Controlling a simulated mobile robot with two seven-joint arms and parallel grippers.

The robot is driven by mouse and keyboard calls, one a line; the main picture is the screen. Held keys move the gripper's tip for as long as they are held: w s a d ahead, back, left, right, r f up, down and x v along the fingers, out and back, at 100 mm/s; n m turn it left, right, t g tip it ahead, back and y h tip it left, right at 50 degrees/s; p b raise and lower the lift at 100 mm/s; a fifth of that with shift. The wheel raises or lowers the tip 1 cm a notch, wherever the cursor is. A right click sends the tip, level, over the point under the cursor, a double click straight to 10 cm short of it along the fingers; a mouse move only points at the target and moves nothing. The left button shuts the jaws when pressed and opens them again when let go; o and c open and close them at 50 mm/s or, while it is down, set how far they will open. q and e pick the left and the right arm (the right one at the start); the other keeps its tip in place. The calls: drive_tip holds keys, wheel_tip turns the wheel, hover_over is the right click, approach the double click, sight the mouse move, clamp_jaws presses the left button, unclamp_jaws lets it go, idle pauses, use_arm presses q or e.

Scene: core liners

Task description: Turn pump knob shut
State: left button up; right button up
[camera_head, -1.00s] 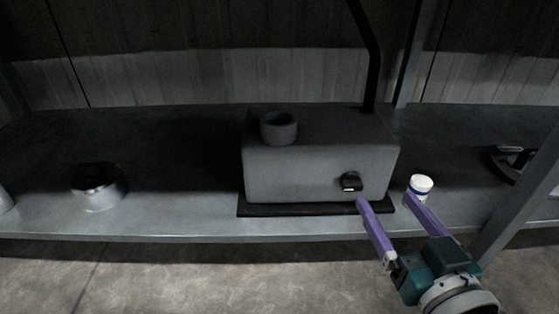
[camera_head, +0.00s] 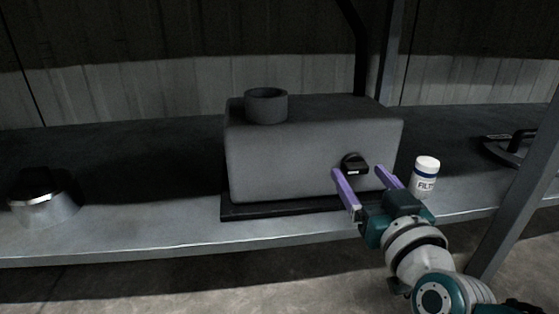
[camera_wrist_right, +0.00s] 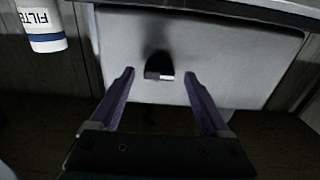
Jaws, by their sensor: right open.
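The pump is a grey box (camera_head: 280,160) with a round collar on top, standing on a black base plate on the shelf. Its black knob (camera_head: 354,162) sits low on the right of the front face, with a white mark. In the right wrist view the knob (camera_wrist_right: 159,66) is near the middle, on the pump's pale face. My right gripper (camera_head: 362,172) is open, its two purple fingers pointing at the pump front. The knob shows between the fingertips, beyond them, and no finger visibly touches it. My left gripper is not in view.
A white bottle with a blue band and "FILT" lettering (camera_head: 425,177) stands just right of my right gripper. A metal cup-like part (camera_head: 45,205) stands at left. A slanted post (camera_head: 515,190) and a dark handled item (camera_head: 512,147) are at right.

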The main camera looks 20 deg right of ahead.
drive_tip(key=shift+w+d, duration=0.1)
drive_tip(key=shift+w, duration=0.15)
clamp_jaws()
idle(0.6)
